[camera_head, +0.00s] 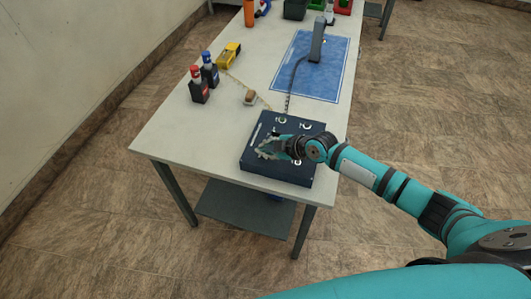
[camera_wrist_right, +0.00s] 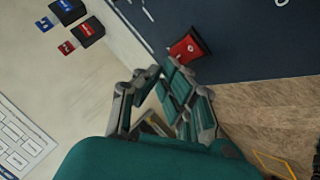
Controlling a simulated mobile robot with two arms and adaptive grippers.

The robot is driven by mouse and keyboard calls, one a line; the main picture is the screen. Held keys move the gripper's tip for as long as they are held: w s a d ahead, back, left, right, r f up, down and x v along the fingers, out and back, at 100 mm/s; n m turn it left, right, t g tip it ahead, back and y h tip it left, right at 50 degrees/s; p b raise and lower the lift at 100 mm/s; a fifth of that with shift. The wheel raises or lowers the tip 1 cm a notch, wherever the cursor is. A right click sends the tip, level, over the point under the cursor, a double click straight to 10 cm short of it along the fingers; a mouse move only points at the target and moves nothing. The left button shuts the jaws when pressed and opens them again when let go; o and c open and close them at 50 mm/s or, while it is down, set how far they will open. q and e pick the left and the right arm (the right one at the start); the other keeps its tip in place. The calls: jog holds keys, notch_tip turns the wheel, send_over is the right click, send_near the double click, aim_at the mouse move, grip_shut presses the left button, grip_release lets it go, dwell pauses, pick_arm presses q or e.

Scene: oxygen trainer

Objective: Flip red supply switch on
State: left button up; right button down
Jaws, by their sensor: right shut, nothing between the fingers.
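The dark blue trainer box (camera_head: 292,173) sits at the near end of the table; its top also fills the upper right of the wrist view (camera_wrist_right: 260,45). A red switch (camera_wrist_right: 186,48) is on the box, near its edge, in the wrist view. I cannot tell whether it is on or off. In the head view my gripper hides it. My right gripper (camera_head: 266,150) is over the left part of the box, shut and empty. In the wrist view its fingertips (camera_wrist_right: 162,72) are just beside the red switch; contact is unclear. My left gripper is not in view.
A yellow object (camera_head: 229,54), a small brown-topped item (camera_head: 250,97) and a blue mat (camera_head: 325,80) with a grey post (camera_head: 317,42) lie beyond.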

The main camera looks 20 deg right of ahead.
jog(key=shift+f, duration=0.25)
jog(key=shift+r, duration=0.15)
dwell(0.4)
jog(key=shift+r, duration=0.65)
jog(key=shift+s+d+r+p, duration=0.1)
jog(key=shift+d+r+p, duration=0.05)
jog(key=shift+r+p, duration=1)
jog(key=shift+s+d+r+p, duration=0.15)
jog(key=shift+r+p, duration=0.75)
jog(key=shift+r, duration=0.45)
jog(key=shift+f, duration=0.1)
